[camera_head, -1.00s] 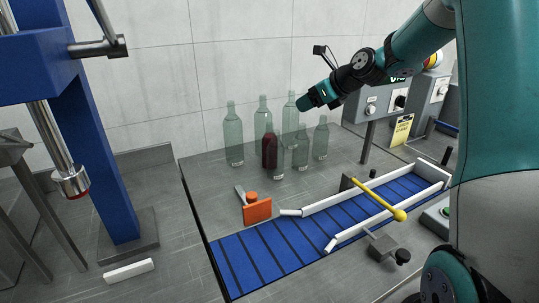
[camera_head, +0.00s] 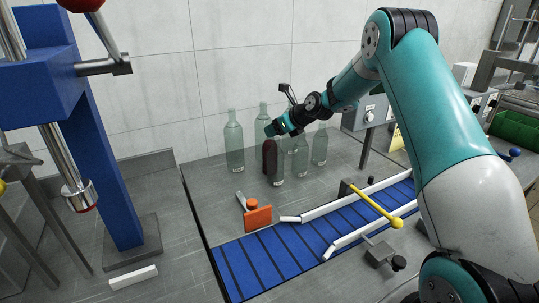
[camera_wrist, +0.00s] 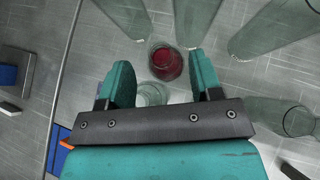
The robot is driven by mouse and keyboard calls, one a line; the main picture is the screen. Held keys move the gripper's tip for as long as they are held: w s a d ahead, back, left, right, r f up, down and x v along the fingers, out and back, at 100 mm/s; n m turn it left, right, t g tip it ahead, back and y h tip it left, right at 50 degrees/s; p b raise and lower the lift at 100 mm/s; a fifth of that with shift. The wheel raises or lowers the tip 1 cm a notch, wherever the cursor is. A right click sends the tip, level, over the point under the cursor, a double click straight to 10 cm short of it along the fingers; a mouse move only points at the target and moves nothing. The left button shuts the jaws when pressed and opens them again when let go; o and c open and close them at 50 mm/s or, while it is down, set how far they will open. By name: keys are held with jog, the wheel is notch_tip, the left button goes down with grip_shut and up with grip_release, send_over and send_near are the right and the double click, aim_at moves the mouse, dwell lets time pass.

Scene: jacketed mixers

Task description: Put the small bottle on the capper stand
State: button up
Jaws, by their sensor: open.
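My gripper (camera_head: 277,128) is open and points down over the bottle group; its two teal fingers also show in the wrist view (camera_wrist: 162,72). A short dark red bottle (camera_head: 269,157) stands among clear ones; in the wrist view the red bottle (camera_wrist: 165,64) lies between the fingertips, apart from both. A short clear bottle (camera_head: 278,171) stands just in front of it, and a clear one (camera_wrist: 152,93) shows nearer the gripper's bar, partly hidden. I cannot tell which is the small bottle. The blue capper frame (camera_head: 108,170) with its chrome head (camera_head: 78,195) stands at the left.
Tall clear bottles (camera_head: 234,146) stand close around the gripper. A blue conveyor (camera_head: 255,262) with white rails runs in front, with an orange block (camera_head: 258,217) at its side and a yellow-tipped lever (camera_head: 397,222) across it. The grey bench between the capper and conveyor is mostly clear.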

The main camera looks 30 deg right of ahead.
jog(key=x, duration=0.2)
jog(key=shift+f, duration=0.45)
jog(key=shift+r, duration=0.1)
grip_shut()
jog(key=shift+r, duration=0.2)
